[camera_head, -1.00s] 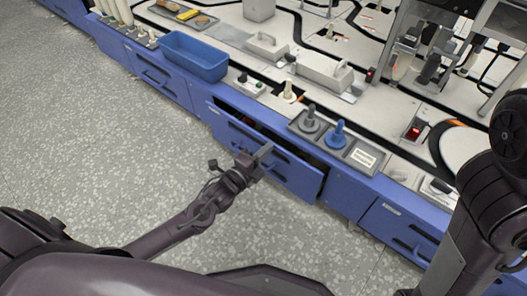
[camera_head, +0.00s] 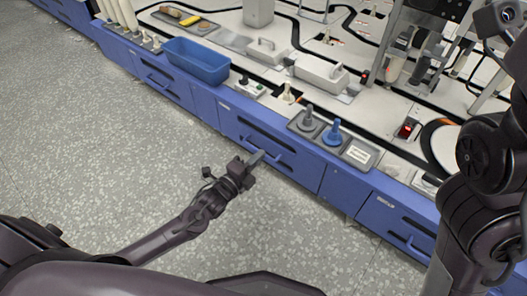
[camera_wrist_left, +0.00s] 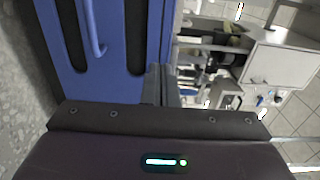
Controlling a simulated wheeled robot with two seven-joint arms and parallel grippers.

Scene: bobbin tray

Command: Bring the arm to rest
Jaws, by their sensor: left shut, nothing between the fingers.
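My left gripper (camera_head: 256,158) is low in front of the blue drawer front (camera_head: 306,171) below the worktop. Its fingers are shut with nothing between them. The fingertips overlap the drawer's handle (camera_head: 281,157) in the head view; I cannot tell whether they touch it. The drawer sits flush with the cabinet. In the left wrist view, the closed fingers (camera_wrist_left: 160,85) point at the blue front, and a blue handle (camera_wrist_left: 94,30) stands to their left. My right arm is raised at the right edge of the head view; its fingertips do not show.
Above the drawer, a grey tray (camera_head: 359,153) holds a grey bobbin (camera_head: 308,122) and a blue bobbin (camera_head: 332,136). A blue bin (camera_head: 196,61) stands at the left on the worktop (camera_head: 228,40). The speckled floor (camera_head: 120,150) in front of the cabinets is clear.

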